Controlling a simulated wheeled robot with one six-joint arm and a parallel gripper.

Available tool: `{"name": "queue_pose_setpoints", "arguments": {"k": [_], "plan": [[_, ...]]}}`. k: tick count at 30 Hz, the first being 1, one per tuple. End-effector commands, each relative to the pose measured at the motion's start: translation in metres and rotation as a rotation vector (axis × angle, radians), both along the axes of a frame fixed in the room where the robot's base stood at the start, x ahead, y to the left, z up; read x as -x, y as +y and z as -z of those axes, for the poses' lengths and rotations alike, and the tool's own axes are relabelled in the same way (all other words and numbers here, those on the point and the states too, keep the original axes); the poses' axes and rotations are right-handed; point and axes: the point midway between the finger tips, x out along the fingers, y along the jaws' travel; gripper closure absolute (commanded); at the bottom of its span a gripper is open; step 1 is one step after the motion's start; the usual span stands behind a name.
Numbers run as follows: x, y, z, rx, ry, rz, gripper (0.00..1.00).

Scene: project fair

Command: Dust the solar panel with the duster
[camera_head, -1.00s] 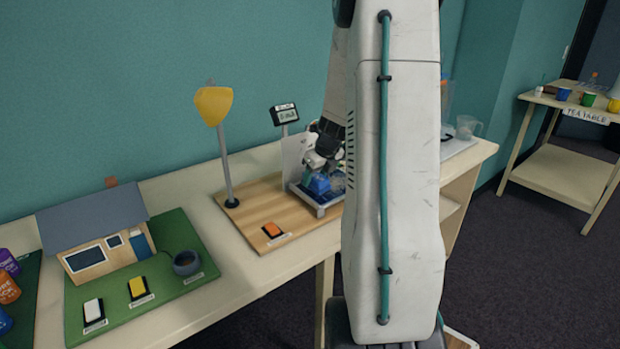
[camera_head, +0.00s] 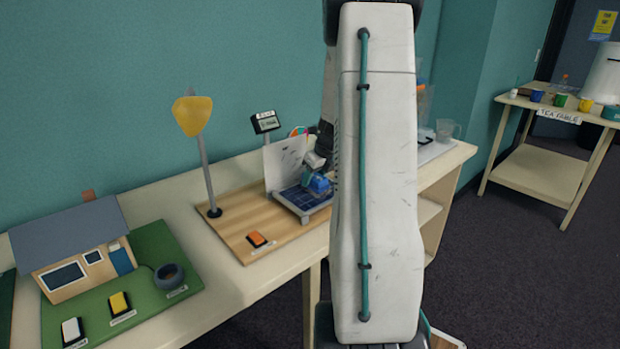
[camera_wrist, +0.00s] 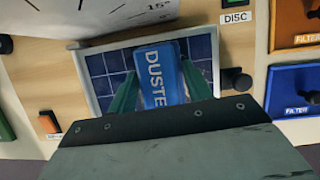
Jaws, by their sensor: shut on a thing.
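The duster (camera_wrist: 160,76) is a blue block with its name printed in white. My gripper (camera_wrist: 158,82) is shut on it, with a green finger on each side. The solar panel (camera_wrist: 100,66), a dark blue gridded plate in a pale frame, lies behind the duster in the wrist view. In the head view the duster (camera_head: 317,184) is over the right part of the solar panel (camera_head: 294,197). I cannot tell whether it touches the surface. My arm hides the panel's far right side in the head view.
A white board (camera_head: 285,163) stands behind the panel. A yellow lamp (camera_head: 193,116) and an orange switch (camera_head: 257,239) share the wooden base (camera_head: 230,228). A knob (camera_wrist: 236,80) and blue filter box (camera_wrist: 292,90) sit right of the panel in the wrist view.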

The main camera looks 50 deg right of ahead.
Motion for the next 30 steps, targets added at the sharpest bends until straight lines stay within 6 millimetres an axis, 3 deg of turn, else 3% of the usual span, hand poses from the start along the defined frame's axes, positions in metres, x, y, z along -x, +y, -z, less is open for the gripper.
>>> {"name": "queue_pose_setpoints", "arguments": {"k": [30], "plan": [[0.015, -0.061, 0.000, -0.001, 0.001, 0.001, 0.86]]}}
